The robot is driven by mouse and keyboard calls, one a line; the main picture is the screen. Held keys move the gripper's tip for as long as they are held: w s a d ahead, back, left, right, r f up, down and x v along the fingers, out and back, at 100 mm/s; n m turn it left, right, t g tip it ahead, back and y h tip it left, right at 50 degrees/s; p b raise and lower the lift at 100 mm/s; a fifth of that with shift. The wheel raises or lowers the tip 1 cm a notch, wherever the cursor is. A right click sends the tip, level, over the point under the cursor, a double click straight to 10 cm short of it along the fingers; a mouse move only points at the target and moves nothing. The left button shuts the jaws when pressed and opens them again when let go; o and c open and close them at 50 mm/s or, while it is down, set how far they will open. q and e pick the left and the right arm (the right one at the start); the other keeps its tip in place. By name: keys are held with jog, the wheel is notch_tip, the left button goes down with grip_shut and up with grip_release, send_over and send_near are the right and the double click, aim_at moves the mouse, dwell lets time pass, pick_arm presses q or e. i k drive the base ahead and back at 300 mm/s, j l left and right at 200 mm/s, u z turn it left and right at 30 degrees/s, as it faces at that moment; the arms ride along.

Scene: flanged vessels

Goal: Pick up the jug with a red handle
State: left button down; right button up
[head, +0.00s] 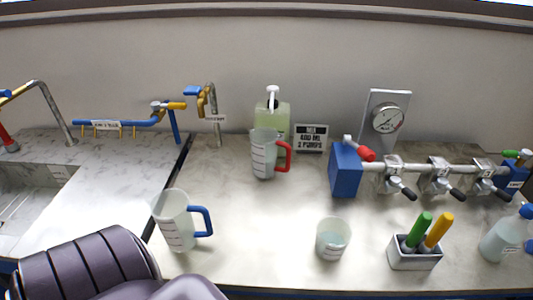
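The jug with a red handle (263,155) stands upright on the counter near the back middle, its handle pointing right. It is translucent with dark graduation marks and stands just in front of a greenish pump bottle (272,113), partly covering it. Another jug, with a blue handle (175,222), stands upright nearer the front left. Neither of my grippers shows in the head view. A dark, ribbed part of my own body covers the lower left corner.
A clear beaker (332,240) stands front middle. Right of it is a holder (414,254) with green and yellow handles. A blue-ended valve manifold (345,170) spans the right. A spray bottle (503,236) stands far right, a sink (30,195) far left. Counter between the jugs is clear.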

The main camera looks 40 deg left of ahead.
aim_at(264, 142)
jog(key=u, duration=1.4)
